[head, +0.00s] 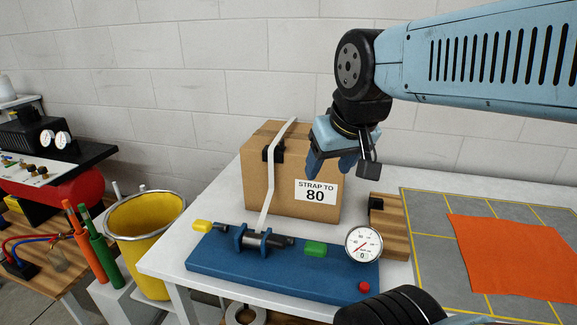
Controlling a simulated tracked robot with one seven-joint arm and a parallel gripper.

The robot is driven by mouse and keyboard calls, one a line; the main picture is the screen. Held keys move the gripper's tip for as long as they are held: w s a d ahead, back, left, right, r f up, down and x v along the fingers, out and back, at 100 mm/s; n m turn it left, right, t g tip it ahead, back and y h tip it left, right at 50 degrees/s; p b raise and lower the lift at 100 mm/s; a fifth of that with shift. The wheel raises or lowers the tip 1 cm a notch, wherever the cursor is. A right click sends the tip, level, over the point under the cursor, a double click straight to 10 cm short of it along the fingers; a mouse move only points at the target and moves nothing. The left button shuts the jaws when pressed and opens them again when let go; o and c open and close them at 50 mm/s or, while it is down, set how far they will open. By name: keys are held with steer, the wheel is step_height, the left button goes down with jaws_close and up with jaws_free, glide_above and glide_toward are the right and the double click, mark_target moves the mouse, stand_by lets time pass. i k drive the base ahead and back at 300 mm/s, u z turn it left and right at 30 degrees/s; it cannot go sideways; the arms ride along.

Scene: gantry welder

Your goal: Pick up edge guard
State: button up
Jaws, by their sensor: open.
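A small black piece that looks like an edge guard (376,203) sits on a wooden block (397,232) right of the cardboard box. Another black edge guard (278,153) sits on the box's top front edge, by the white strap.
The cardboard box (258,185) is labelled "STRAP TO 80". A white strap (272,180) runs down to a blue tensioner base (215,262) with a gauge (363,244). An orange sheet (510,255) lies on a grey mat at right. A yellow bin (145,245) stands left.

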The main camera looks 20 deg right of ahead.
mark_target(374, 203)
steer(key=k, duration=0.5)
steer(key=z, duration=0.2)
steer(key=i, duration=0.4)
steer(key=z, duration=0.55)
